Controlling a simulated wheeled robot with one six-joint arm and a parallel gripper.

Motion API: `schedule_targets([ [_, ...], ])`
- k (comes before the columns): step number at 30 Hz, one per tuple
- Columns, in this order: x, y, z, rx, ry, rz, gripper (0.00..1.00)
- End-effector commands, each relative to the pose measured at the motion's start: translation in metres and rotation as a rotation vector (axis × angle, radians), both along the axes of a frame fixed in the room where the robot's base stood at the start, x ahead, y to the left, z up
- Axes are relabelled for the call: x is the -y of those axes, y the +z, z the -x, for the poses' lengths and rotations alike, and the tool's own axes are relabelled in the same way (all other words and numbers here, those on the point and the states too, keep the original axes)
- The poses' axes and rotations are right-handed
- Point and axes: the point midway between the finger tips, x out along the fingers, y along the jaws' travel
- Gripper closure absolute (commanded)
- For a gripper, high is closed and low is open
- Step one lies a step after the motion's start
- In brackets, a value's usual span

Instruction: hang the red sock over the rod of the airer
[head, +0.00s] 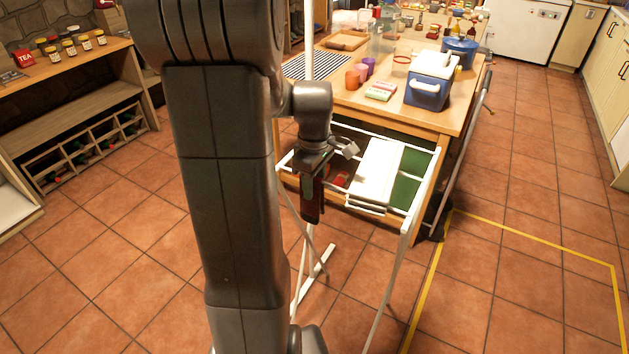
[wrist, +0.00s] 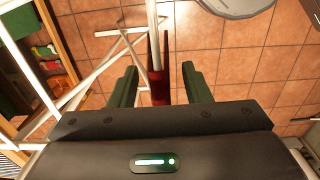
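The red sock (head: 313,208) hangs just below my gripper (head: 309,186) at the left end of the white airer (head: 431,190). In the wrist view the sock (wrist: 159,95) lies across the white rod (wrist: 151,22), with dark red cloth showing on both sides of it. My gripper's two green fingers (wrist: 160,82) stand wide apart, one on either side of the sock, with gaps to it. The gripper is open. In the head view the gripper partly hides the sock's top and the rod there.
Behind stands a wooden table (head: 455,112) with a blue cooler (head: 428,90) and cups. A shelf (head: 70,103) stands left. Tiled floor is open to the right.

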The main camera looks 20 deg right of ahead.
Motion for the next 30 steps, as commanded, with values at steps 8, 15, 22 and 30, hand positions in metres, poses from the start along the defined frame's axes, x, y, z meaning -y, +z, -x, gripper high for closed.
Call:
schedule_targets([
  [8,0.0,0.009,-0.001,0.002,0.0,0.001,0.56],
  [15,0.0,0.057,-0.001,0.006,0.0,0.003,0.56],
  [22,0.0,0.107,0.0,0.004,0.0,0.002,0.56],
  [30,0.0,0.136,0.001,0.0,0.0,0.0,0.56],
])
